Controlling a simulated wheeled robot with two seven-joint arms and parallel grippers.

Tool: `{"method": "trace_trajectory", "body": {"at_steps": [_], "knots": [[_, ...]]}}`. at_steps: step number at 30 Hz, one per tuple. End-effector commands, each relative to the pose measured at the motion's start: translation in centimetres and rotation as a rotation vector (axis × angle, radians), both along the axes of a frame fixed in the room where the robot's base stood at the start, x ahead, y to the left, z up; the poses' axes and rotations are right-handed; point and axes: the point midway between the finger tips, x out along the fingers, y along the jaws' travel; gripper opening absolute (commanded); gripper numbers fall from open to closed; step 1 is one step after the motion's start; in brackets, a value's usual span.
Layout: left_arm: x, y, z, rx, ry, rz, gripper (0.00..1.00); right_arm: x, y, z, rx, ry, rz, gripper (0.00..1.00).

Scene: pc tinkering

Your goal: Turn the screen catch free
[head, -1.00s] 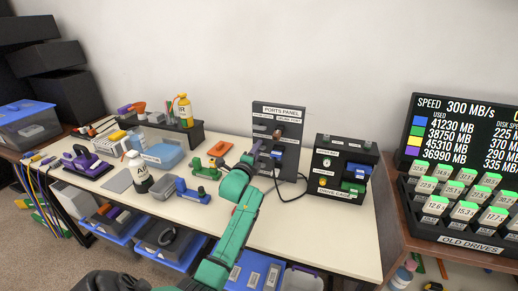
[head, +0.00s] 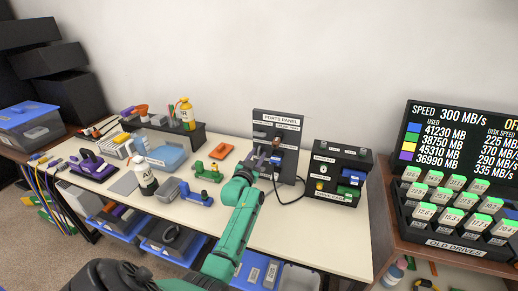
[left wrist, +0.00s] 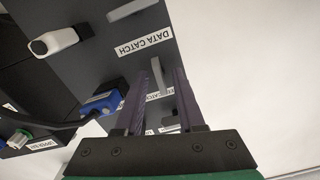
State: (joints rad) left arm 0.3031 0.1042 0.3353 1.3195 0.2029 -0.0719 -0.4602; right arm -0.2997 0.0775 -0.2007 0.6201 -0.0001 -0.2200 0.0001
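The dark ports panel (head: 287,117) stands upright at the back of the table in the head view. My left gripper (head: 259,158) is in front of its lower left part. In the left wrist view my left gripper (left wrist: 161,80) has its two purple fingers apart. A grey catch lever (left wrist: 157,95) shows between them, by a label ending in "CATCH" that a finger partly covers. I cannot tell whether the fingers touch the lever. Another grey lever (left wrist: 132,10) is near the "DATA CATCH" label (left wrist: 144,42). My right gripper is not in view.
A blue plug (left wrist: 102,103) with a dark cable and a white plug (left wrist: 52,41) are on the panel beside the fingers. A black drive case (head: 341,165) stands right of the panel. Small tools and a white bottle (head: 143,174) are at left. The table's front right is clear.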

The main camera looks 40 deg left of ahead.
Motion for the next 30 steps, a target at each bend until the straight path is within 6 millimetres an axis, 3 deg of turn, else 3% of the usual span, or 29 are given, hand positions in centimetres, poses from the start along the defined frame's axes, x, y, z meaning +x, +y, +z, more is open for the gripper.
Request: {"method": "trace_trajectory", "body": {"at_steps": [8,18,30], "knots": [[-0.3,-0.1,0.2,0.006,0.002,-0.001,0.37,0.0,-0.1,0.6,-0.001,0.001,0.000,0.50],[-5.0,-1.7,0.6,0.007,0.004,-0.001,0.37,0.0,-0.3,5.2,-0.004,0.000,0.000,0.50],[-5.9,-2.1,0.0,0.008,0.001,-0.001,0.37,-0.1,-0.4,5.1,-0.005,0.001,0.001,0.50]]}}
